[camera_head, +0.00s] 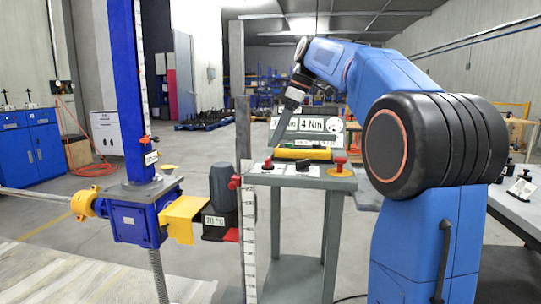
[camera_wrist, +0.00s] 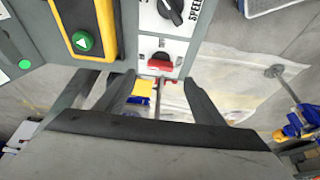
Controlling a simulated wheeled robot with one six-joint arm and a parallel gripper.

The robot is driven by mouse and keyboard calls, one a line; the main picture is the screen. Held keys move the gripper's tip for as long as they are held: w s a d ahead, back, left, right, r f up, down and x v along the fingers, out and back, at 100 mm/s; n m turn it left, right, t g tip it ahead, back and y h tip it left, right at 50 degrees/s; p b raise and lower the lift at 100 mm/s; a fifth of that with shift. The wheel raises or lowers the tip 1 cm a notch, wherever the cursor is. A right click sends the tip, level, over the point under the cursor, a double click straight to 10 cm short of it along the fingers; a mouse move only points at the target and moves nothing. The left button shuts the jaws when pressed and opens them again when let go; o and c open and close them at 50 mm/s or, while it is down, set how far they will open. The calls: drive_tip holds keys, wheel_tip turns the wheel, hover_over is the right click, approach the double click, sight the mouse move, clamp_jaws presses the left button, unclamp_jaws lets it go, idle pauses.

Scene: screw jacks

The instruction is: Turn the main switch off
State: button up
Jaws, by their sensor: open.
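In the wrist view a red switch (camera_wrist: 160,65) sits on a pale plate at the edge of a grey control panel (camera_wrist: 128,42). Its small label is too blurred to read. My gripper (camera_wrist: 158,82) is open and empty, with its two dark fingers to either side of the red switch in the picture. I cannot tell how far the fingertips are from it. In the head view my gripper (camera_head: 274,141) points down over the left part of the panel top (camera_head: 290,180), near a small red part (camera_head: 267,164). The exact switch position is unclear.
A black knob marked SPEED (camera_wrist: 171,10) is beside the switch. A yellow and black box with a green button (camera_wrist: 82,41) is on the panel. A blue screw jack (camera_head: 135,222) and a grey motor (camera_head: 223,190) stand left of the panel stand. A sign reads 4 Nm (camera_head: 312,124).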

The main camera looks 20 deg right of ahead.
sight(269, 159)
drive_tip(key=x, duration=0.7)
drive_tip(key=shift+a, duration=0.1)
drive_tip(key=c, duration=1)
